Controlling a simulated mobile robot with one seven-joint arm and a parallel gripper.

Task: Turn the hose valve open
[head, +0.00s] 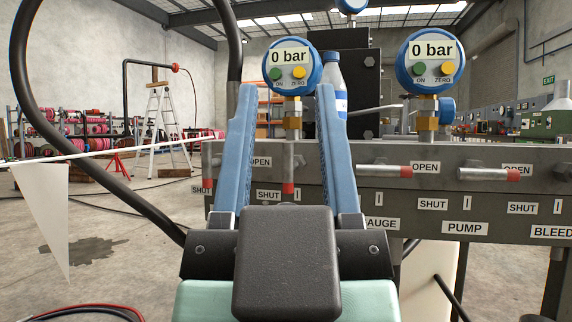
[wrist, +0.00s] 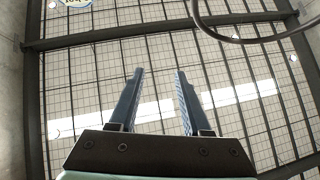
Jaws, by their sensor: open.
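A grey valve manifold (head: 330,205) crosses the head view, with OPEN and SHUT labels. No label reading HOSE can be seen, so I cannot tell which valve is the hose valve. One lever (head: 289,165) with a red tip hangs straight down between my fingers in the picture, near SHUT. Two levers to the right, one (head: 380,170) by GAUGE and one (head: 485,174) farther right, lie level with red tips to the right. My gripper (head: 286,92) is open and points up, its fingers apart and empty; it also shows in the wrist view (wrist: 158,72).
Two blue gauges, left (head: 291,67) and right (head: 431,60), read 0 bar above the manifold. A blue-capped bottle (head: 334,80) stands behind my right finger. A black hose (head: 75,170) loops at left. A stepladder (head: 165,120) and hose racks stand far behind on open floor.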

